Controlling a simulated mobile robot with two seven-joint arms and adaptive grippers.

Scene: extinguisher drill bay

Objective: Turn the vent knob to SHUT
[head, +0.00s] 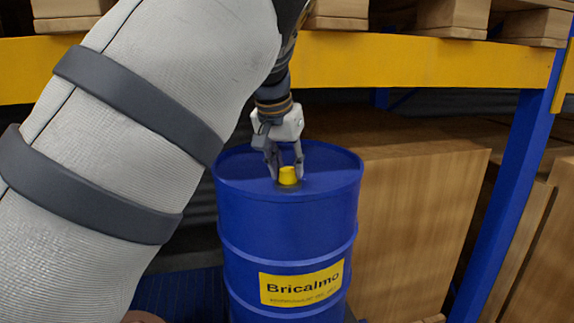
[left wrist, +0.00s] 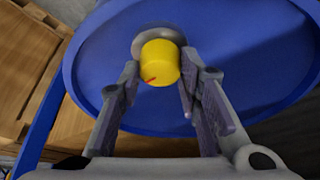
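A yellow vent knob (head: 288,175) stands on the top of an upright blue drum (head: 290,245). In the left wrist view the knob (left wrist: 160,62) has a short red mark near its lower left edge and sits on a grey round base (left wrist: 150,33). My left gripper (head: 285,165) points down at the knob, with a finger on each side. In the left wrist view its fingers (left wrist: 155,90) are apart, and a gap shows beside the knob. No SHUT lettering can be read. My right gripper is not in view.
A yellow rack beam (head: 420,68) crosses behind and above the drum, with wooden pallets on it. Large cardboard-coloured boxes (head: 415,230) stand right of the drum. A blue rack post (head: 510,190) rises further right. My own left arm covers much of the left side.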

